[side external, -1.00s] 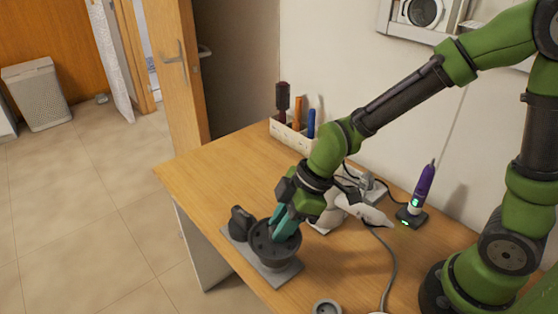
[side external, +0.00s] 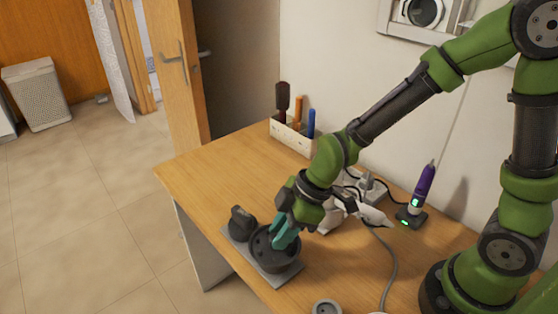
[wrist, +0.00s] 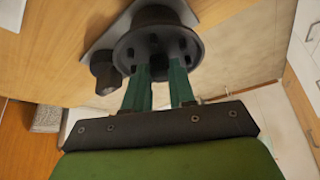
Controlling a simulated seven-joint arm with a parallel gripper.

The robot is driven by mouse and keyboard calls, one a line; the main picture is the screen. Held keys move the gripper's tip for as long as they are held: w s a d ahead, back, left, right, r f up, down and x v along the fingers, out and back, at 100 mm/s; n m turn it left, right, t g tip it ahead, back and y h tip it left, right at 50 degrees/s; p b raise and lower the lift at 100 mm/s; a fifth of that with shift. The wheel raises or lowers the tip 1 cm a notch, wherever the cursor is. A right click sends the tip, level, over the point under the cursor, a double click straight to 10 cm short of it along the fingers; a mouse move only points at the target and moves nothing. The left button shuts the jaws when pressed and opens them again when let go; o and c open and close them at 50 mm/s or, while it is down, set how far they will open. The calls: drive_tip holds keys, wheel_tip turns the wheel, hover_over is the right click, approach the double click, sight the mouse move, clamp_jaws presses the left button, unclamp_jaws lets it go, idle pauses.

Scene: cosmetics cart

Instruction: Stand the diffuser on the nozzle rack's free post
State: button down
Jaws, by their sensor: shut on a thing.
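The diffuser (side external: 274,256), a dark round bowl with holes in its face, is upright over the near part of the grey nozzle rack (side external: 237,245). My gripper (side external: 284,238), with teal fingers, is shut on the diffuser's near-right side. In the wrist view the fingers reach the holed face of the diffuser (wrist: 155,48), and the rack plate (wrist: 103,42) shows behind it. The post beneath is hidden by the diffuser, so I cannot tell how fully it is seated. A smaller dark nozzle (side external: 242,222) stands on the rack's far end, beside the diffuser.
A white hair dryer (side external: 362,211) with a cable lies right of my gripper. A purple device (side external: 424,186) stands on a dark base behind it. A cream box of brushes (side external: 292,136) is at the back. A grey round piece (side external: 326,307) is near the front. The tabletop's left part is clear.

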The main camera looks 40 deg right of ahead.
drive_tip(key=shift+f, duration=0.2)
drive_tip(key=c, duration=0.9)
unclamp_jaws()
drive_tip(key=shift+o, duration=0.2)
drive_tip(key=v, duration=1.6)
drive_tip(key=shift+d+r, duration=0.2)
drive_tip(key=shift+r, duration=0.15)
